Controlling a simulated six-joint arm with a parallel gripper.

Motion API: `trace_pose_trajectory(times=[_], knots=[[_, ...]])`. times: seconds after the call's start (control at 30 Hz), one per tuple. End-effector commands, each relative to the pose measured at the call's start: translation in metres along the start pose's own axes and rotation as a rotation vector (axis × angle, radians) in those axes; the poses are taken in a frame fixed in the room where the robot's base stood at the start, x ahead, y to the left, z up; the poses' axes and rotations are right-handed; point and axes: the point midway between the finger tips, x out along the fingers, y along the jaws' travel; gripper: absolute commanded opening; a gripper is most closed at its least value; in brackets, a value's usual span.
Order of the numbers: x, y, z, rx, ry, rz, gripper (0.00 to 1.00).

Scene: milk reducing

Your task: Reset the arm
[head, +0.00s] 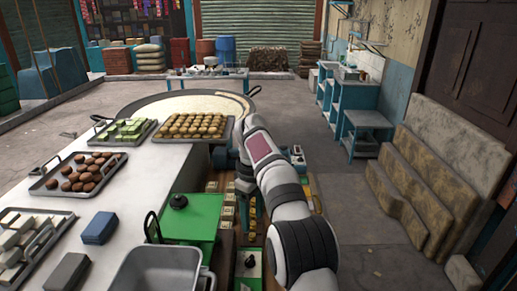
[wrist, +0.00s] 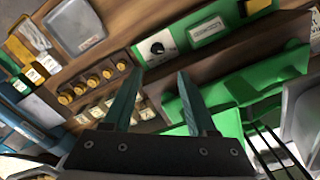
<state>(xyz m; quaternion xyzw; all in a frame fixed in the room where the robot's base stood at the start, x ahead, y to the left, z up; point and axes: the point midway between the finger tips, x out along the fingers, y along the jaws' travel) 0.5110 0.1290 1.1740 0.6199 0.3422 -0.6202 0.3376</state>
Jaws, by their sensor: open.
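My gripper (wrist: 160,72) is open in the wrist view. Its two dark fingers stand apart with nothing between them. They point at a wooden panel (wrist: 205,61) with a black knob and small yellow and white containers, and the right finger overlaps a green part (wrist: 244,86). I cannot tell whether it touches. In the head view my arm reaches forward and its end bends down right of the white counter (head: 150,187); the fingers are not clear there. A large round pan (head: 188,104) of pale milk lies beyond the arm.
Trays of green (head: 123,131), golden (head: 194,126) and brown (head: 79,175) sweets stand on the counter. A grey bin (head: 160,268) and a green box (head: 190,218) are near the front. Stone slabs (head: 440,160) lean at the right.

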Motion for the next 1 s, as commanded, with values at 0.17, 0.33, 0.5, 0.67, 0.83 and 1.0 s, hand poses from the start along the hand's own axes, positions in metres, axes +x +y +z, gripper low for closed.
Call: trace_pose_trajectory(times=[0.17, 0.33, 0.5, 0.67, 0.83, 1.0], knots=[[-0.061, -0.054, 0.093, 0.438, 0.024, -0.039, 0.57], [-0.059, -0.161, 0.204, 0.976, 0.037, -0.1, 0.57], [-0.015, -0.245, 0.268, 1.357, 0.034, -0.15, 0.57], [0.006, -0.271, 0.285, 1.483, 0.028, -0.166, 0.57], [0.007, -0.272, 0.285, 1.486, 0.026, -0.168, 0.57], [0.006, -0.272, 0.285, 1.484, 0.025, -0.168, 0.57]])
